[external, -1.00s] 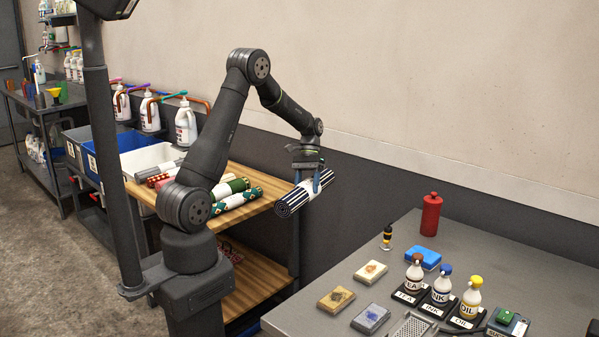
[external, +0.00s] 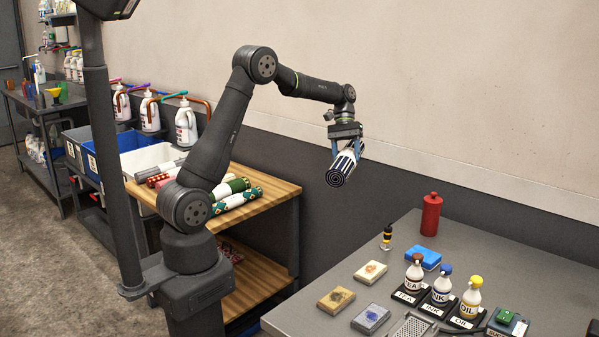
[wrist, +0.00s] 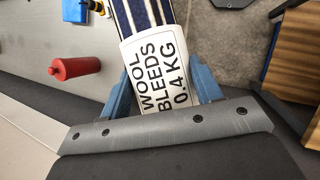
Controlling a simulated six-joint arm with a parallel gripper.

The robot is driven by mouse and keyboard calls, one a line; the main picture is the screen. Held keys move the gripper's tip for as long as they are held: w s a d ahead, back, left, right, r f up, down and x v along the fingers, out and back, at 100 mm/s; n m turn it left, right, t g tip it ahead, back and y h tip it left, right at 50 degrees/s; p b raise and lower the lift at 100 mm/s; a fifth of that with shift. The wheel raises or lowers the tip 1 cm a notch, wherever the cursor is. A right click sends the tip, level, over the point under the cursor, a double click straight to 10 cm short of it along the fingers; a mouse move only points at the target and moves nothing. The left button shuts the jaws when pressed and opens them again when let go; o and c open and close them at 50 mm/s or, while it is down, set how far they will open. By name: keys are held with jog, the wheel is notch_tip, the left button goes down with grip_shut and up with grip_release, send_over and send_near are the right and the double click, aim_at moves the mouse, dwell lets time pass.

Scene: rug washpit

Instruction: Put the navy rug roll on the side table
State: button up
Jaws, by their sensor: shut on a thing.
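The navy rug roll (external: 341,169) has navy and white stripes and a spiral end facing the external camera. A white band around it reads "WOOL BLEEDS 0.4 KG" in the wrist view (wrist: 160,75). My gripper (external: 346,147) is shut on the roll around its white band, with one blue finger on each side (wrist: 162,98). The roll's far end is hidden.
On the grey table are a red bottle (external: 431,215), a blue sponge (external: 424,258), several stain samples, labelled bottles and a grater (external: 412,327). Its left end is clear. Other rolls lie on the wooden shelf (external: 262,182), beside the blue bin (external: 118,137).

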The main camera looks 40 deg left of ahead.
jog(key=w+d+n+t+h, duration=0.25)
jog(key=d+n, duration=0.35)
jog(key=d, duration=2.8)
jog(key=s+d+n+t, duration=0.15)
jog(key=s+d, duration=0.35)
jog(key=d, duration=0.5)
jog(key=s+d+r+n+t, duration=0.1)
jog(key=s+d+n, duration=0.1)
jog(key=s+d, duration=0.55)
jog(key=s+d+n+t, duration=0.15)
jog(key=s+d, duration=0.25)
jog(key=d, duration=0.7)
jog(key=shift+g+y, duration=0.45)
jog(key=f, duration=0.4)
jog(key=shift+w+d+f, duration=0.15)
jog(key=shift+d+f, duration=0.1)
jog(key=shift+f, duration=0.15)
jog(key=shift+w, duration=0.1)
send_over(518, 278)
notch_tip(518, 278, down, 7)
jog(key=shift+f, duration=1.8)
